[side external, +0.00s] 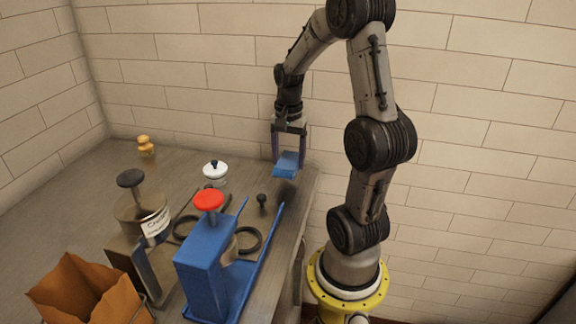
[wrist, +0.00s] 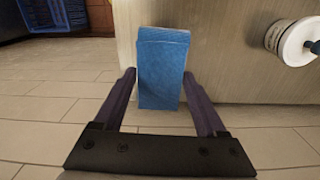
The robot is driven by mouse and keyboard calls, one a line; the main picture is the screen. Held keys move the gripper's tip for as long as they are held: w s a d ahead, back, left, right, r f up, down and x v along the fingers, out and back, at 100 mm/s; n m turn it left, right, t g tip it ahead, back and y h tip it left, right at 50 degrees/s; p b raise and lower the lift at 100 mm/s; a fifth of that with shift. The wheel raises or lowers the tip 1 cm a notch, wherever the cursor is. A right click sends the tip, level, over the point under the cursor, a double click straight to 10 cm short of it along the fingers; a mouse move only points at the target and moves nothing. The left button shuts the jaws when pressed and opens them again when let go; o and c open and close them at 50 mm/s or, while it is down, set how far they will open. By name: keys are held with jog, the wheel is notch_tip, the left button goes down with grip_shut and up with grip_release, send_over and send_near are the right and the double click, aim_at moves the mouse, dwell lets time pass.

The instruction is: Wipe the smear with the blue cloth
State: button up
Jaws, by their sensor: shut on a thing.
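My gripper (side external: 287,165) is shut on the blue cloth (side external: 286,171), which looks like a folded pad between the two fingers. In the wrist view the cloth (wrist: 162,70) sits between the fingertips and sticks out past them. In the side view it is near the counter's back right corner and seems to be just above the top. A dark patch (side external: 287,191) lies on the counter right below it; I cannot tell whether it is the smear or a shadow. No other smear shows clearly.
The counter (side external: 95,185) holds a white lidded pot (side external: 215,174), a blue stand with a red knob (side external: 208,200), a metal canister (side external: 140,210), a small yellow item (side external: 146,147) and a brown paper bag (side external: 80,290). A black knob (side external: 262,203) stands near the cloth. The wall is close behind.

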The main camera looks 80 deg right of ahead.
jog(key=shift+r, duration=1.75)
